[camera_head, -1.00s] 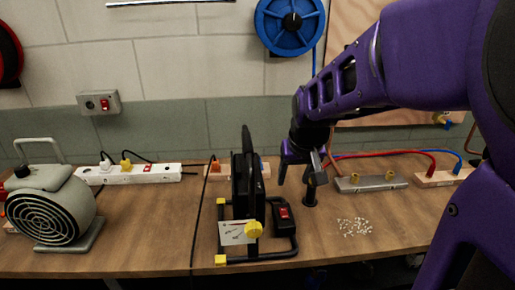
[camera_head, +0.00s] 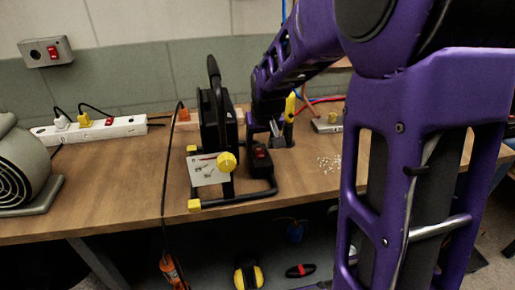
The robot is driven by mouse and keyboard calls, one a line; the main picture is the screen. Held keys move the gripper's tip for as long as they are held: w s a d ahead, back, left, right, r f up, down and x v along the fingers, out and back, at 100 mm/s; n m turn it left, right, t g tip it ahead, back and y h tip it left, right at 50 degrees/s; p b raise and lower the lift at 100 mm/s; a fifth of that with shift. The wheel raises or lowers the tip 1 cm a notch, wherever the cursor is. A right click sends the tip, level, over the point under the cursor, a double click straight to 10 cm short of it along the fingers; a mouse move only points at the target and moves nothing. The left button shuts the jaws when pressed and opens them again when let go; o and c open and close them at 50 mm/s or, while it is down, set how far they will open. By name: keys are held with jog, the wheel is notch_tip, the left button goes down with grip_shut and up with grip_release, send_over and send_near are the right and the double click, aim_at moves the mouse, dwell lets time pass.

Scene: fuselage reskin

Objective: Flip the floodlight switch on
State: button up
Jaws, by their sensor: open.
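The floodlight (camera_head: 218,118) stands on the workbench, a black panel on a tubular frame with yellow feet and a yellow knob, seen nearly edge-on. A small black switch box (camera_head: 261,170) sits on the right of its frame, with a red rocker switch (camera_head: 260,152) on top. I cannot tell which way the rocker is tilted. My gripper (camera_head: 262,134) is open and points down just above and behind the switch box. It looks apart from the rocker, but the gap is hard to judge. Its fingers are small and partly dark.
A white power strip (camera_head: 92,130) with plugs lies at the left, near a grey fan-like machine (camera_head: 22,172). A wall box (camera_head: 46,51) also has a red switch. A yellow-handled tool (camera_head: 289,108) stands behind my gripper. Small pale pieces (camera_head: 329,163) lie to the right.

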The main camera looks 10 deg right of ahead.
jog(key=shift+w+f, duration=0.15)
jog(key=shift+f, duration=0.3)
grip_shut()
